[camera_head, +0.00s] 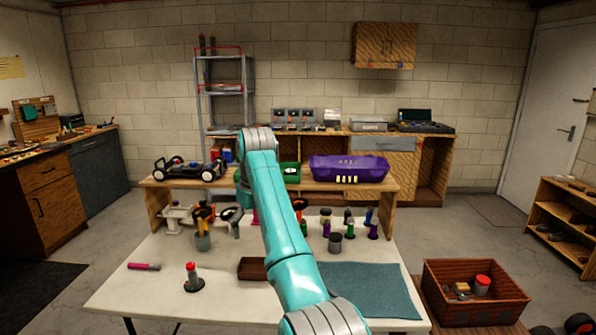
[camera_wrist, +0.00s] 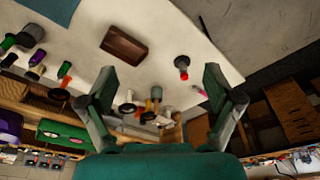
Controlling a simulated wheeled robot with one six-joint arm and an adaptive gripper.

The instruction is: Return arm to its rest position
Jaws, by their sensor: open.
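My teal arm (camera_head: 285,225) reaches up from the bottom of the head view, over the white table (camera_head: 115,290). Its far end stops in front of the wooden shelf, and my gripper is hidden behind it there. In the wrist view my gripper (camera_wrist: 158,80) shows two dark green fingers spread wide, with nothing held between them. That view is upside down and looks down on the tabletop from above. A brown tray (camera_wrist: 124,45) and a red-topped black piece (camera_wrist: 182,66) lie beyond the fingers, apart from them.
On the wooden shelf (camera_head: 300,187) sit a car chassis (camera_head: 190,170) and a purple body shell (camera_head: 348,168). Several tools and bottles stand beneath it. Floor is clear at left.

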